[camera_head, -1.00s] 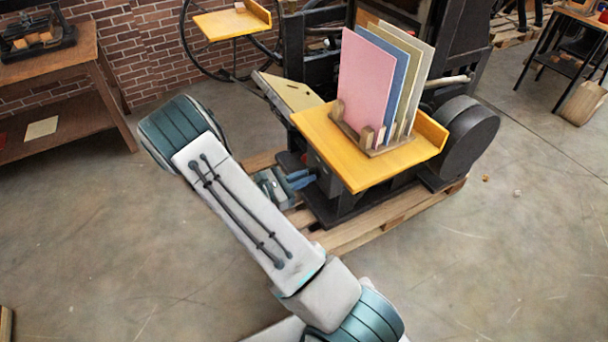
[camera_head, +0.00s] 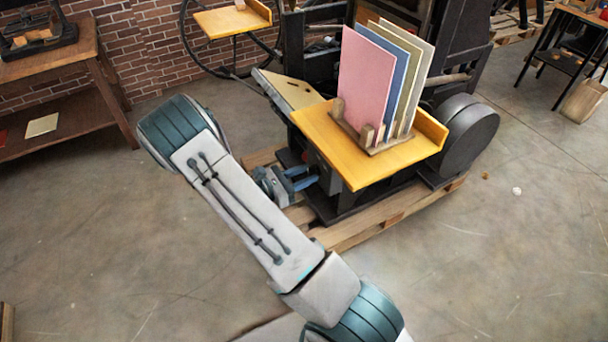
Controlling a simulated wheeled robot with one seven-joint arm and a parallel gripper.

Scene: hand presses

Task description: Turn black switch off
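My gripper (camera_head: 301,179), with blue fingers, is beside the dark press body, low under the left edge of the yellow shelf (camera_head: 322,139). My arm reaches to it from the lower right, bending back at the upper left. The fingers are small and partly shaded, so I cannot tell whether they are open or shut. I cannot make out the black switch. The press side in front of the fingers is dark and partly hidden by the shelf.
The press stands on a wooden pallet (camera_head: 345,237). A rack of coloured boards (camera_head: 364,85) stands on the shelf. A dark round drum (camera_head: 468,141) is at the right. A wooden table (camera_head: 88,62) stands at the left.

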